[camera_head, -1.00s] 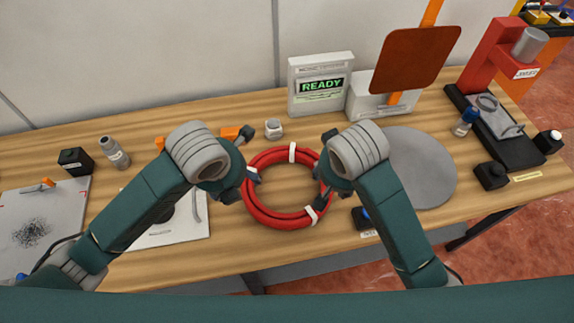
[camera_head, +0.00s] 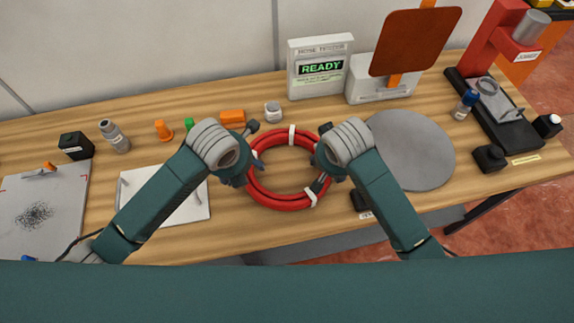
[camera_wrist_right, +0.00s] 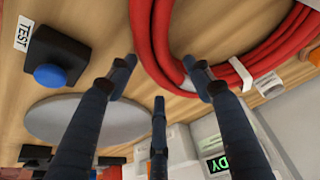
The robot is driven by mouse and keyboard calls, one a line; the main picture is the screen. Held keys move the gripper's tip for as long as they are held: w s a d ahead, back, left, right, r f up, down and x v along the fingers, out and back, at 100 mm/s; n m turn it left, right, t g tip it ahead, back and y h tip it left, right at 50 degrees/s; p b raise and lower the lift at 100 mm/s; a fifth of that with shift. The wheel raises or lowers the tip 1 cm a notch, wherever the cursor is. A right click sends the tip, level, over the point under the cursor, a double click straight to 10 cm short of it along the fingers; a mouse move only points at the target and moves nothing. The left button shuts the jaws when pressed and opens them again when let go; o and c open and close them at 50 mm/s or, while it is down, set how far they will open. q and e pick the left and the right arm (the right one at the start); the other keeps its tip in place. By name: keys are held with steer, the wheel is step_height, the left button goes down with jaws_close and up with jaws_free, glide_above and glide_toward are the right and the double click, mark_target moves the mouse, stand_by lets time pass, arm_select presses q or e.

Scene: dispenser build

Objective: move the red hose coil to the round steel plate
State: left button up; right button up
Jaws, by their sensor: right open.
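The red hose coil (camera_head: 272,197) lies on the wooden table with white bands around it. The round steel plate (camera_head: 415,155) lies flat to its right, apart from it; it also shows in the right wrist view (camera_wrist_right: 85,122). My left gripper (camera_head: 243,172) is at the coil's left side; its fingers are partly hidden and I cannot tell whether they are shut. My right gripper (camera_head: 326,172) is at the coil's right side. In the right wrist view its fingers (camera_wrist_right: 160,78) are spread, with the coil (camera_wrist_right: 150,45) close to and partly between the tips.
A small black box with a blue button (camera_wrist_right: 48,75) sits between coil and plate at the front. Behind stand a READY display (camera_head: 320,68) and a brown panel (camera_head: 413,42). A red press (camera_head: 500,48) is right of the plate. A white board (camera_head: 180,207) lies left.

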arm_select(q)
steer(key=shift+x, duration=1.25)
arm_select(e)
steer(key=shift+x, duration=1.25)
arm_select(q)
steer(key=shift+c, duration=0.5)
arm_select(e)
steer(key=shift+c, duration=0.5)
arm_select(q)
steer(key=c, duration=1.3)
arm_select(e)
jaws_close()
arm_select(q)
jaws_close()
steer(key=shift+w+r, duration=0.1)
steer(key=shift+w, duration=0.05)
arm_select(e)
steer(key=shift+w+r, duration=0.1)
steer(key=shift+w, duration=0.05)
